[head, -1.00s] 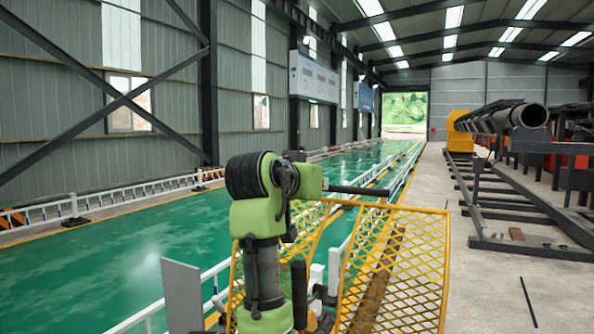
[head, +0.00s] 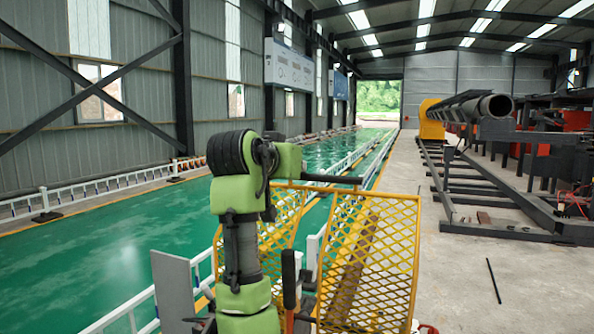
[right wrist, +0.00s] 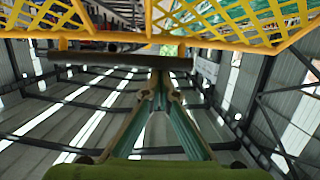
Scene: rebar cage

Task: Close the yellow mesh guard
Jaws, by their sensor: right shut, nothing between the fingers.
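The yellow mesh guard (head: 392,262) stands low in front of me in the head view. Its two mesh panels stand at an angle to each other, with a gap between them. The left panel (head: 290,212) is partly hidden by my green arm. A thin dark bar reaches right from the arm's top across the guard's upper edge; I cannot tell whether it touches. In the right wrist view my right gripper (right wrist: 160,78) is shut and empty, with yellow mesh (right wrist: 225,22) beyond its tips across the top and a dark bar between. My left gripper is not in view.
White railings (head: 110,181) border the green floor (head: 110,250) at left. A long dark pipe (head: 488,105) lies on a steel frame (head: 500,229) at right. A thin rod (head: 493,281) lies on the concrete, which is otherwise mostly clear right of the guard.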

